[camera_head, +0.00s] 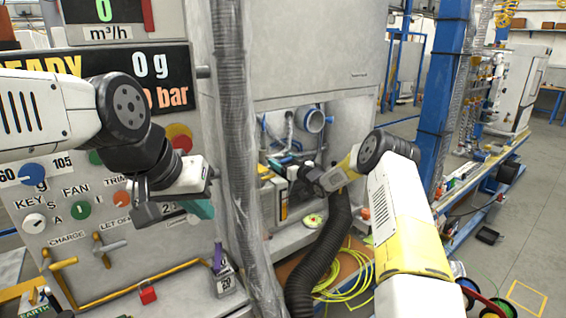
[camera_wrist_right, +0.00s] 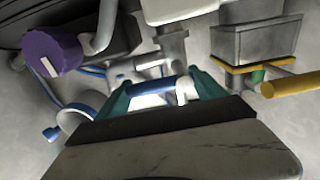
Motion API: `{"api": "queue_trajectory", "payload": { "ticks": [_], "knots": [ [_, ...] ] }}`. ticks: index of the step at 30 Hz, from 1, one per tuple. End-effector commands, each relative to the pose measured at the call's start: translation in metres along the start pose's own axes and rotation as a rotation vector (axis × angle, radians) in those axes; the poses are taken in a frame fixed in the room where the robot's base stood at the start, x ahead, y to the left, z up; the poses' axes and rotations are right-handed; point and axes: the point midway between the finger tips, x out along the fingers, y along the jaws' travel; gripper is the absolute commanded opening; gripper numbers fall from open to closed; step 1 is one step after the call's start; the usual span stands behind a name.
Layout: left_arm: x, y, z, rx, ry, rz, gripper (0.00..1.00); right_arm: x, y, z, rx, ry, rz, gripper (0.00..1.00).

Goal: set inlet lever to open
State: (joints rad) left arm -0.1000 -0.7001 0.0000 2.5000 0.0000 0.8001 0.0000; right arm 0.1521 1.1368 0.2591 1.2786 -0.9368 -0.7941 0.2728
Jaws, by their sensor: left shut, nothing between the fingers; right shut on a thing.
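My right gripper (camera_head: 281,165) reaches into the open recess of the grey cabinet. In the right wrist view its teal fingers (camera_wrist_right: 165,90) are closed on a blue lever (camera_wrist_right: 150,87) with a pale end. No label is readable on this lever, so I cannot confirm that it is the inlet lever, nor read its setting. In the head view the gripper and arm mostly hide that spot. My left gripper (camera_head: 200,208) is shut and empty in front of the control panel.
A purple knob (camera_wrist_right: 52,52), a yellow handle (camera_wrist_right: 295,85) and pipes crowd my right gripper. A dark corrugated hose (camera_head: 325,250) hangs below the recess. A plastic-wrapped column (camera_head: 235,120) stands between my arms. The control panel (camera_head: 130,245) is at left.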

Motion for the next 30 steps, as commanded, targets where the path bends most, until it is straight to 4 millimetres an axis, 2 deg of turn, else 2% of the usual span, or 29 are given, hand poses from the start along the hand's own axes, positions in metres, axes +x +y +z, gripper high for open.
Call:
{"api": "queue_trajectory", "payload": {
  "ticks": [8, 14, 30],
  "knots": [
    [0.0, 0.0, 0.0, 0.0, 0.0, 0.0, 0.0, 0.0, 0.0, -0.001, -0.021, 0.0, 0.0, 0.06],
    [0.0, 0.0, 0.0, 0.0, 0.0, 0.0, 0.0, 0.0, -0.001, -0.003, -0.106, -0.001, 0.0, 0.06],
    [0.0, 0.0, 0.0, 0.0, 0.0, 0.0, 0.0, 0.0, -0.007, -0.017, -0.586, -0.001, -0.001, 0.06]
  ]
}}
